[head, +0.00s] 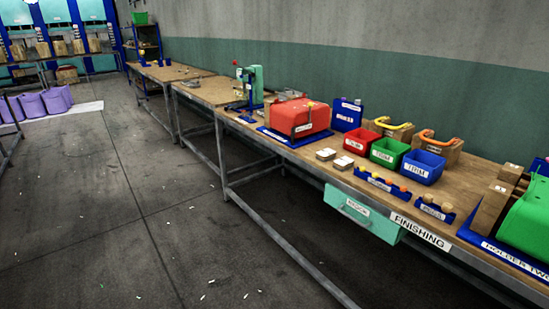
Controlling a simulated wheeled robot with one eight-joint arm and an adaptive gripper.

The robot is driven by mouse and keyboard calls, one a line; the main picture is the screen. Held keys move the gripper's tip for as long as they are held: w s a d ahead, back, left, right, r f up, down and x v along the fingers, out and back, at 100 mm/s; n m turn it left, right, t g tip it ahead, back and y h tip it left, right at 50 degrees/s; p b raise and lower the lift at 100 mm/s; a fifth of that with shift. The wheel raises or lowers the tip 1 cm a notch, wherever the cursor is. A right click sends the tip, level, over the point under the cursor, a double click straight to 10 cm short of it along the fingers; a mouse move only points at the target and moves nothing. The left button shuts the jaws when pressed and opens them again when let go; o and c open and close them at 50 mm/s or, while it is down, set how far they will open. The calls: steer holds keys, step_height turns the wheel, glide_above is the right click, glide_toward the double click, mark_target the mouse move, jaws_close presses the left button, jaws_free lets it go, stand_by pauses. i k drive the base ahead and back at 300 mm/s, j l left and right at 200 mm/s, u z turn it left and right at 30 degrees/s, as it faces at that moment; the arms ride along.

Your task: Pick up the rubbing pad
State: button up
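No object in the head view carries a readable label naming it as the rubbing pad. Two small flat pale blocks (326,154) and (343,162) lie on the wooden bench top (300,157), in front of the red bin. They may be pads, but I cannot tell. Small blue racks (373,180) and (434,208) near the bench's front edge hold small rounded orange and pale pieces. My gripper is not in view.
The long bench carries a red machine (300,117), red (357,141), green (389,152) and blue (424,166) bins, and a large green machine (527,220) at right. A green drawer (361,213) hangs below. The floor (120,200) at left is open, with small scraps.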

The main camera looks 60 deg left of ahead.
mark_target(324, 156)
steer(key=u, duration=1.9)
